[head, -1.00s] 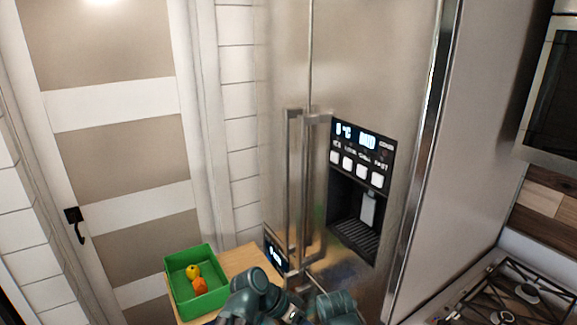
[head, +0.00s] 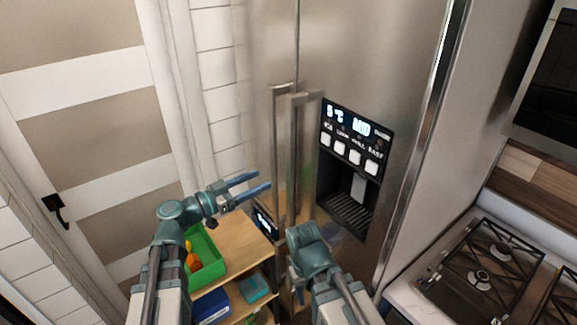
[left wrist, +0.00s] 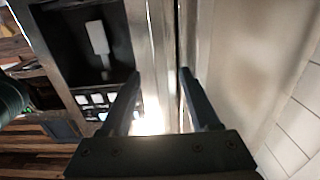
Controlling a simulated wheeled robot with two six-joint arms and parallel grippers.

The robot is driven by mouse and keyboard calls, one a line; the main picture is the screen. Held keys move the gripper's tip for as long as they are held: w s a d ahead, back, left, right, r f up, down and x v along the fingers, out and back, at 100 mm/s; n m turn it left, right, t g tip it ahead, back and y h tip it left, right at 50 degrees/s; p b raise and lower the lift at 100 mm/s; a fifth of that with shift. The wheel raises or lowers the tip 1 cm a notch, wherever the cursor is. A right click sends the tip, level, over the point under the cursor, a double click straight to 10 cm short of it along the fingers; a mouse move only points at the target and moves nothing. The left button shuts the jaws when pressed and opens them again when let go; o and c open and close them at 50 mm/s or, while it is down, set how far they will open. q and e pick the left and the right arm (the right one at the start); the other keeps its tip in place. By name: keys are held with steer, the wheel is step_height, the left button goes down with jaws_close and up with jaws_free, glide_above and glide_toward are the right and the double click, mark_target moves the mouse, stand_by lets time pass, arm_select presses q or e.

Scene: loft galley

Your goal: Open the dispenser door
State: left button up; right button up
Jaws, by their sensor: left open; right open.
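The steel fridge door with the dispenser (head: 345,75) is closed beside the left fridge door (head: 262,60). Its dispenser panel (head: 350,145) has a lit display and white buttons above a dark recess. Two tall vertical bar handles stand side by side at the seam; the dispenser door's handle (head: 296,150) is the right one. My left gripper (head: 264,179) is open and empty, its fingers pointing at the handles from the left. In the left wrist view (left wrist: 160,78), vertical metal shows between its fingers; I cannot tell contact. My right gripper (head: 298,283) is low before the fridge, its fingers mostly hidden.
A wooden shelf unit (head: 238,240) stands left of the fridge, with a green bin (head: 210,262) holding orange and yellow fruit. Blue and teal containers sit lower. A gas hob (head: 480,265) is at the right. A panelled door (head: 90,135) is at the left.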

mark_target(288, 168)
arm_select(q)
steer(key=x, duration=1.1)
steer(key=shift+d, duration=0.15)
jaws_close()
stand_by(1.0)
